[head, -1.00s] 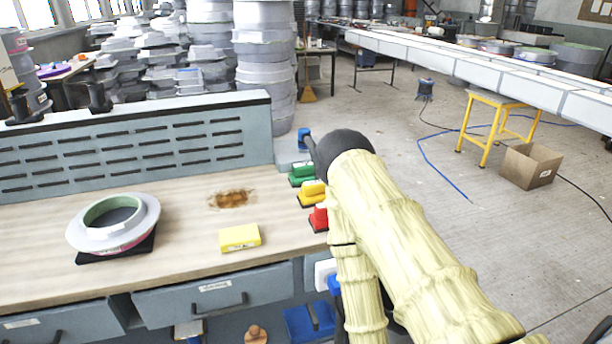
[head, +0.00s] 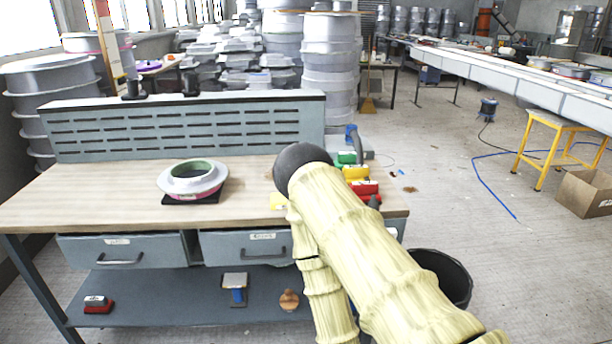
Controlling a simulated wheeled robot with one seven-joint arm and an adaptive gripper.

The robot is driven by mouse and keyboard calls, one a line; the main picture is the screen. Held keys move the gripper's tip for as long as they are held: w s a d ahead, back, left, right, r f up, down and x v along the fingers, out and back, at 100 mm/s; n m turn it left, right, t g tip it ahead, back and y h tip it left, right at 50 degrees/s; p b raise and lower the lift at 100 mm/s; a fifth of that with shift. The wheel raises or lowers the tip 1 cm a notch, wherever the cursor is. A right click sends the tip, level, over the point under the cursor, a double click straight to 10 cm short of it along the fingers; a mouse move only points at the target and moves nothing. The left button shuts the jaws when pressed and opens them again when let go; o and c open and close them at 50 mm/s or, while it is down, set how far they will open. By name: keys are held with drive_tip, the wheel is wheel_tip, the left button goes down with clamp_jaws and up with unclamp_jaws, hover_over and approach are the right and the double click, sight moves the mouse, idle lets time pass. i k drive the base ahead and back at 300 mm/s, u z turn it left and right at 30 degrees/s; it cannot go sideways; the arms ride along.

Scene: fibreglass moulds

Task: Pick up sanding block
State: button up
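Which thing is the sanding block is not certain. A small red block with a grey top (head: 98,304) lies at the left of the bench's lower shelf and looks like one. A blue and whitish tool (head: 235,287) and a brown wooden knob-shaped piece (head: 289,300) are also on the lower shelf. My arm crosses the middle and lower right of the view. My gripper does not show.
The wooden bench top (head: 95,195) carries a ring mould (head: 193,180) and coloured-handled tools (head: 357,173) at its right end. Drawers (head: 122,250) hang above the lower shelf (head: 180,312). A black bin (head: 440,278) stands right of the bench.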

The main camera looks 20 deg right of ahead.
sight(344, 158)
drive_tip(key=u, duration=0.2)
drive_tip(key=k, duration=0.4)
drive_tip(key=z, duration=0.65)
drive_tip(key=i, duration=0.6)
drive_tip(key=z, duration=0.3)
